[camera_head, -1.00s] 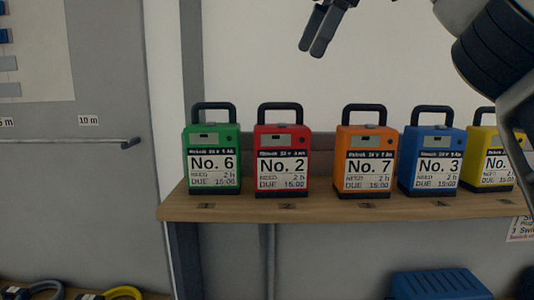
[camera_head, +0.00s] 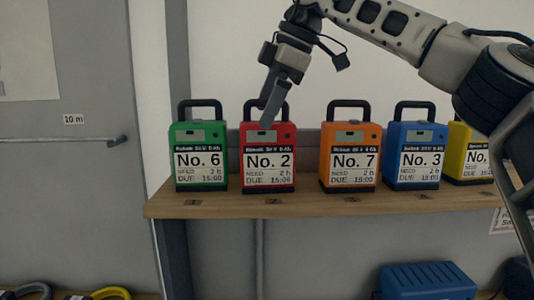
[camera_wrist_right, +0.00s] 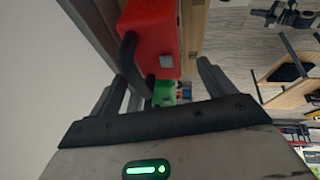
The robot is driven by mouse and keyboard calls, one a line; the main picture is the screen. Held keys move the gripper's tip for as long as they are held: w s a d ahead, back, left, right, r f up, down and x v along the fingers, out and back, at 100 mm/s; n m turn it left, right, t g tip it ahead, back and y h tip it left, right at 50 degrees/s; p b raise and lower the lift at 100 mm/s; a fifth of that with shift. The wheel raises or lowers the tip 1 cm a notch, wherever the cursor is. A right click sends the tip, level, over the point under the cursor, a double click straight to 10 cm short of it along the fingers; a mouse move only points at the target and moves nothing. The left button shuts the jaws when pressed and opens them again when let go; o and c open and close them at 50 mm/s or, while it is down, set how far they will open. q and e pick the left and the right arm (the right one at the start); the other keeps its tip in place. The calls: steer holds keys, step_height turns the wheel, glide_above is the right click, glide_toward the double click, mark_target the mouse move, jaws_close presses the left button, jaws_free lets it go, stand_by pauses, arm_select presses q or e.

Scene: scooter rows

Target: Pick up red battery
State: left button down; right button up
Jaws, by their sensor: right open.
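The red battery (camera_head: 268,157), labelled No. 2, stands upright on the wooden shelf with its black handle on top. My right gripper (camera_head: 269,108) is just above and in front of it, fingers pointing down and overlapping the handle in the head view. In the right wrist view the red battery (camera_wrist_right: 152,35) is at the top, and its dark handle (camera_wrist_right: 128,58) shows between the two fingers of my right gripper (camera_wrist_right: 165,75). The fingers are apart and not closed on the handle. My left gripper is not in view.
A green battery (camera_head: 200,157) stands close on the left of the red one. Orange (camera_head: 350,158), blue (camera_head: 415,157) and yellow (camera_head: 467,155) batteries stand to the right on the same shelf (camera_head: 300,205). A blue case (camera_head: 428,280) is below.

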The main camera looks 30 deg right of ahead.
steer(key=shift+x, duration=1.3)
jaws_close()
steer(key=shift+w+r, duration=0.1)
steer(key=shift+r, duration=0.1)
